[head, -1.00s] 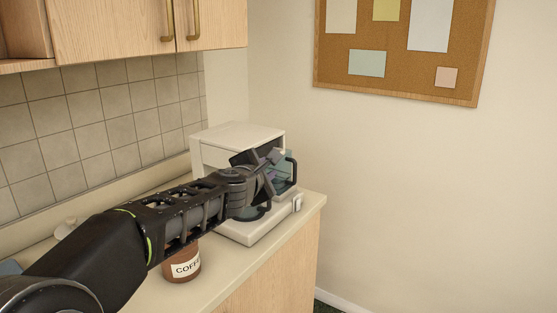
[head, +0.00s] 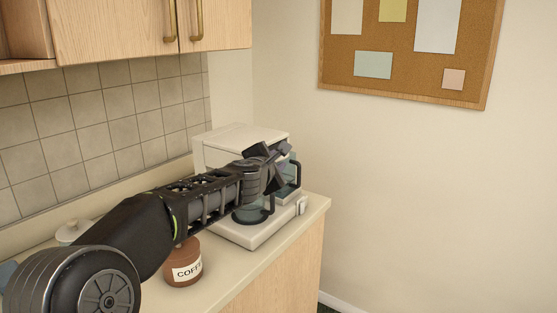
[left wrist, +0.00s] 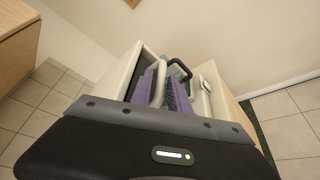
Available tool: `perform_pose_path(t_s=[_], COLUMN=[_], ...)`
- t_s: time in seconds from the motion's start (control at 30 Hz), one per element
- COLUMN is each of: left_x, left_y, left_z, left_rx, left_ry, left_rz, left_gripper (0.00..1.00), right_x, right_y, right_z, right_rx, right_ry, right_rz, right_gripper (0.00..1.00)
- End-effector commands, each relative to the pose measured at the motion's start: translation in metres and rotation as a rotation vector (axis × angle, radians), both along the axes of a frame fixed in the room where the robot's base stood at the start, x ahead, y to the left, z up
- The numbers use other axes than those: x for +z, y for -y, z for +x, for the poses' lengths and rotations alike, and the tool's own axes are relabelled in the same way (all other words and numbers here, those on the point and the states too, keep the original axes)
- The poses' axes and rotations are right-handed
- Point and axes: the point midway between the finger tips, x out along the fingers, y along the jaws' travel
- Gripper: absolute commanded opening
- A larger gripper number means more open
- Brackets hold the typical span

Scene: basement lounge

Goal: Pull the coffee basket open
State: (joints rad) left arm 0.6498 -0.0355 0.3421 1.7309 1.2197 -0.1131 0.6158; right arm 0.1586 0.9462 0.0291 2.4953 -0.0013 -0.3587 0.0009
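The white coffee maker (head: 238,136) stands at the counter's right end. Its basket front is mostly hidden behind my left gripper (head: 274,160) in the head view. In the left wrist view, a pale curved handle (left wrist: 157,80) on the machine's front lies between the purple-padded fingers of my left gripper (left wrist: 161,92). The pads sit close against both sides of it, so the gripper looks shut on it. How far the basket is out cannot be told. A glass carafe (head: 249,214) with a dark handle is below, partly hidden. My right gripper is not in view.
A brown coffee jar (head: 184,268) stands on the counter (head: 228,283) below my left arm. A white lidded pot (head: 70,231) is behind the arm. Wall cupboards (head: 120,30) hang above.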

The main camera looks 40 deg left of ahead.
Motion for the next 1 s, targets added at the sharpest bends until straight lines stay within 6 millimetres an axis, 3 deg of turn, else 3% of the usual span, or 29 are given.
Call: perform_pose_path(t_s=[0.2,0.47,0.77,1.0], left_x=[-0.005,-0.005,-0.005,-0.004], left_y=[-0.008,-0.009,-0.009,-0.009], left_z=[0.020,0.022,0.022,0.021], left_rx=[0.001,0.001,0.002,0.002], left_ry=[-0.001,0.000,0.001,0.001], left_rz=[0.000,0.001,0.002,0.002], left_gripper=[0.22,0.22,0.00,0.00], right_x=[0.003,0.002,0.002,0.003], right_y=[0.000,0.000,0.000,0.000], right_z=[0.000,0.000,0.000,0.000], right_rx=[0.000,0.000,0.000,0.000], right_ry=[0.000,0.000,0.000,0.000], right_rz=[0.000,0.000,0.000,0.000], right_gripper=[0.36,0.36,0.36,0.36])
